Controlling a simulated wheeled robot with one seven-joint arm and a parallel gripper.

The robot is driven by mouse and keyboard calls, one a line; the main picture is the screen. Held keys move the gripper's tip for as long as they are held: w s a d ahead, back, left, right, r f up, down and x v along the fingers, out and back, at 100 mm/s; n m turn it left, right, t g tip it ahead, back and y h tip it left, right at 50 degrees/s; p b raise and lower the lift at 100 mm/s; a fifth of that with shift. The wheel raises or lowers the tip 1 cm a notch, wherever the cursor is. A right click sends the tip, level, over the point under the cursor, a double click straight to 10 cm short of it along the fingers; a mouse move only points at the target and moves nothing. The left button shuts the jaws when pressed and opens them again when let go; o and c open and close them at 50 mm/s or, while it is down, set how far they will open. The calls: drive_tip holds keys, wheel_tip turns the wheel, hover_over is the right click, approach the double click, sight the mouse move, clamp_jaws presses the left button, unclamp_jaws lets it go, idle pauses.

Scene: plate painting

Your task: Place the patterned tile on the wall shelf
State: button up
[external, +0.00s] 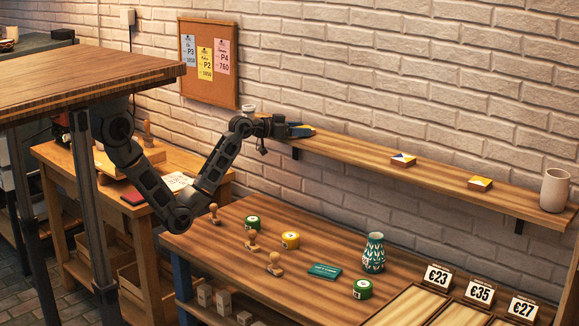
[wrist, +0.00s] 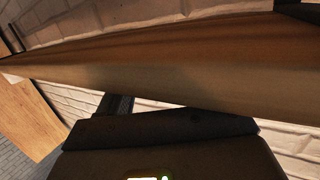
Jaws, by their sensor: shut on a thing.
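My gripper (external: 298,131) is at the left part of the wall shelf (external: 345,152), close to its surface. It is shut on the patterned tile (external: 303,132), of which only a little blue and yellow shows at the fingertips. I cannot tell whether the tile touches the shelf. Two similar patterned tiles lie on the shelf further right, one yellow, white and blue (external: 403,160) and one mostly yellow and orange (external: 480,183). In the wrist view the shelf (wrist: 170,75) crosses close ahead above my dark gripper (wrist: 165,135); the held tile cannot be made out there.
A cream mug (external: 555,190) stands at the shelf's right end. A pale jar (external: 249,109) shows behind my arm. The shelf is bare between my gripper and the first lying tile. The worktable (external: 220,245) below holds stamps, tape rolls and a teal patterned vase (external: 374,252).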

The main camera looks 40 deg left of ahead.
drive_tip(key=shift+f, duration=0.2)
drive_tip(key=o, duration=1.1)
drive_tip(key=shift+r, duration=0.2)
drive_tip(key=b+v, duration=0.1)
drive_tip(key=v, duration=1.1)
